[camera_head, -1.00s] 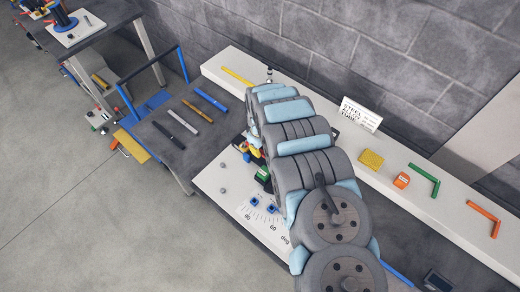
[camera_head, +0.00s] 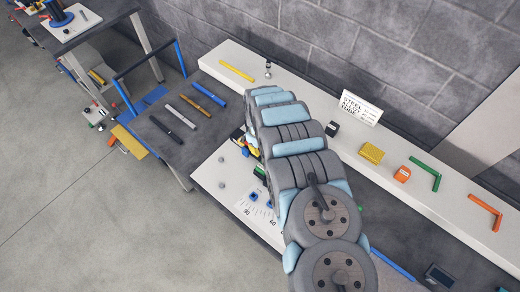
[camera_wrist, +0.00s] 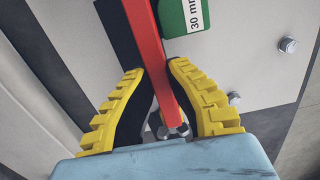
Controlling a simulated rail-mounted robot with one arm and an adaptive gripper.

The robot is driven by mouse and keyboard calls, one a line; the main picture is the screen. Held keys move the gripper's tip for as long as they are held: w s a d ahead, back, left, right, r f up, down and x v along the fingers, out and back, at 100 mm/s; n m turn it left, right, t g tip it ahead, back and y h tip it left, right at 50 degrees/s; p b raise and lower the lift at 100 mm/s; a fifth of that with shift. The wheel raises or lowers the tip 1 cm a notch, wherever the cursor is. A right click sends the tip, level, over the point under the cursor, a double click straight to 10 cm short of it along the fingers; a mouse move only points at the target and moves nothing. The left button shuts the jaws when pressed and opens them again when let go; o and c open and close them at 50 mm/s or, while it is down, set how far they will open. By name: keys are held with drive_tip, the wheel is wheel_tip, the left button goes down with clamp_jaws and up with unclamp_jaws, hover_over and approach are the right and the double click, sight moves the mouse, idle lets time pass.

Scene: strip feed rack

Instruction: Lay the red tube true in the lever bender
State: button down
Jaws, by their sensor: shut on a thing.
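The red tube (camera_wrist: 150,45) runs from the top edge down between the yellow fingers of my gripper (camera_wrist: 155,68) in the wrist view. My gripper is shut on it. The lever bender's white plate (camera_head: 208,174) with its degree scale shows left of my arm in the head view; it also fills much of the wrist view (camera_wrist: 250,65). A green block (camera_wrist: 183,18) marked 30 mm sits just right of the tube; whether they touch is unclear. My arm hides most of the bender and the gripper in the head view. I cannot tell whether the tube is seated.
Bolt heads (camera_wrist: 289,45) stand on the plate. Black, grey, brown and blue tubes (camera_head: 210,97) lie on the dark bench at left. The long shelf (camera_head: 310,112) behind holds a sign (camera_head: 361,109), a yellow block (camera_head: 372,152) and green and orange bent pieces (camera_head: 485,210).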

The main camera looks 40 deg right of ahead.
drive_tip(key=shift+f+b, duration=0.8)
drive_tip(key=shift+f, duration=0.85)
drive_tip(key=c, duration=1.1)
unclamp_jaws()
drive_tip(key=shift+c, duration=0.2)
drive_tip(key=shift+r, duration=0.1)
drive_tip(key=shift+r, duration=5.95)
drive_tip(key=shift+w, duration=0.1)
